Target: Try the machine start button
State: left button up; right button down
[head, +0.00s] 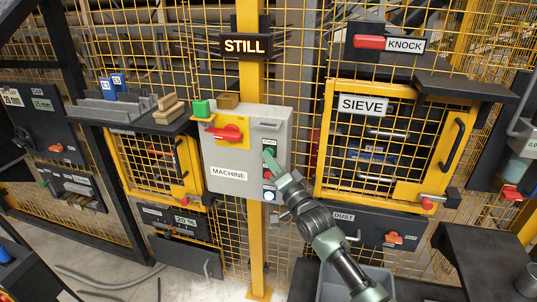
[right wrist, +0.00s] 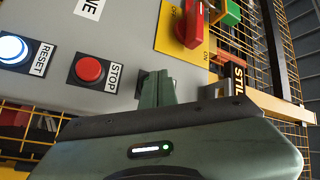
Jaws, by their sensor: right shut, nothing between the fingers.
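The grey machine control box (head: 217,158) hangs on a yellow post, labelled MACHINE. My right gripper (head: 269,157) is shut and empty, its fingertips at the upper part of the box's button column. In the right wrist view the shut fingers (right wrist: 158,88) point at the panel, above the red STOP button (right wrist: 89,69) in the column. The start button is not visible there; the fingers cover that spot. I cannot tell whether the fingertips touch it. The RESET button (right wrist: 12,48) glows white-blue. A red rotary switch (head: 225,133) sits on a yellow plate. My left gripper is out of view.
A STILL sign (head: 245,46) hangs above the box. The SIEVE door (head: 330,185) with yellow frame is to the right, above the DUST panel (head: 375,226). Yellow mesh fencing surrounds the box.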

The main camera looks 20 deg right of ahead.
dwell(0.5)
jog(key=shift+s+a+p, duration=0.4)
jog(key=shift+s+p, duration=0.2)
jog(key=shift+s, duration=0.05)
jog(key=s+a+p, duration=0.1)
jog(key=s, duration=0.1)
jog(key=s+a+p, duration=0.1)
jog(key=s+p, duration=0.1)
jog(key=shift+a, duration=0.4)
dwell(0.5)
